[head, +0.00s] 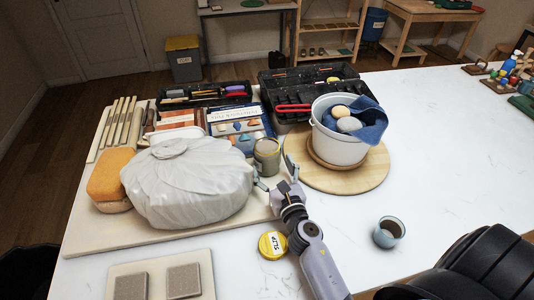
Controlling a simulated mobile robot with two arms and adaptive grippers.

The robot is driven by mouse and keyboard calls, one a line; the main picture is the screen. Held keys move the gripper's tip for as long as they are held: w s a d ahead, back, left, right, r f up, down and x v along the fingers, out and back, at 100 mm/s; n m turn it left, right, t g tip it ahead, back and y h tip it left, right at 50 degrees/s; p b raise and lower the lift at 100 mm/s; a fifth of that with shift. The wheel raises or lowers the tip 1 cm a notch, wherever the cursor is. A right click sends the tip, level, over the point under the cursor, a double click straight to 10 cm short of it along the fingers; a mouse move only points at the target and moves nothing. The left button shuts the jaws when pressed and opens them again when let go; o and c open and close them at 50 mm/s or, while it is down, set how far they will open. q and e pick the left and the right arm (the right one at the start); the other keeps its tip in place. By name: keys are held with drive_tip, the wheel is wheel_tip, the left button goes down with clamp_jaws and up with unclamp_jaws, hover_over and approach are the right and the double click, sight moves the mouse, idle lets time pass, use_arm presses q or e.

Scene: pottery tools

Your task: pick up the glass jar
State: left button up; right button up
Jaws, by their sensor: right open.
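The glass jar (267,157) stands upright near the middle of the head view, with grey-brown contents showing through its side. It is between the white plastic-wrapped bundle (185,185) and the white bucket (338,146). My right gripper (278,176) is open just in front of the jar, its fingers spread toward the jar's lower part. I cannot tell whether the fingers touch it. My left gripper is not in view.
A yellow lid (272,245) lies beside my right forearm. The bucket stands on a round wooden board (370,178). A small blue cup (388,231) stands at the right front. Books (238,130) and a tool tray lie behind. The right tabletop is largely clear.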

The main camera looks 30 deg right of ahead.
sight(263, 147)
drive_tip(key=shift+w, duration=0.25)
drive_tip(key=shift+w+d, duration=0.1)
drive_tip(key=shift+w, duration=0.25)
drive_tip(key=w, duration=0.2)
drive_tip(key=w+p, duration=0.1)
drive_tip(key=shift+w+d, duration=0.3)
drive_tip(key=shift+w+f, duration=0.15)
drive_tip(key=shift+w, duration=0.35)
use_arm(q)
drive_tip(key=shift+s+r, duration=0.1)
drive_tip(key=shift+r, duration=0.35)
use_arm(e)
drive_tip(key=shift+s, duration=0.1)
drive_tip(key=shift+c, duration=0.6)
drive_tip(key=c, duration=1.6)
drive_tip(key=shift+r, duration=0.2)
